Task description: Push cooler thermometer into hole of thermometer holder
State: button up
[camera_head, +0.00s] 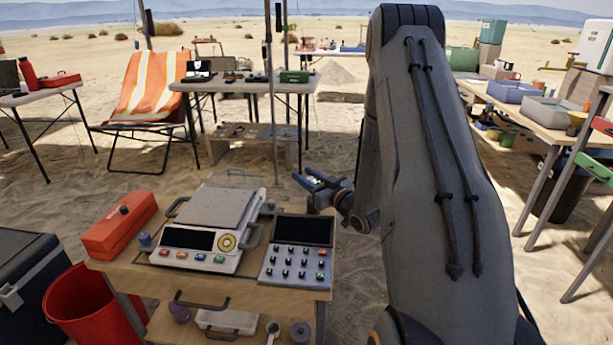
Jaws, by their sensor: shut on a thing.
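My gripper (308,178) is in the middle of the view, just beyond the back right corner of the wooden cart. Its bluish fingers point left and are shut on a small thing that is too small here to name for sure. My large grey arm hides much of the right middle. A dark cooler (22,262) with a grey latch stands at the lower left edge, partly cut off. I cannot make out the cooler thermometer or the thermometer holder with its hole.
The cart (250,289) carries a scale (208,225), a keypad unit (298,250) and a red box (119,225). A red bucket (85,305) stands beside it. Behind are an orange chair (148,85) and a table (245,86). Another table (535,115) is at right. Sand lies open between.

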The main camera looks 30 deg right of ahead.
jog(key=shift+f+b, duration=0.55)
jog(key=shift+f, duration=0.5)
jog(key=o, duration=1.2)
jog(key=shift+o, duration=0.2)
jog(key=s+d, duration=0.1)
jog(key=s, duration=0.6)
jog(key=shift+s+d, duration=0.25)
jog(key=shift+s, duration=0.15)
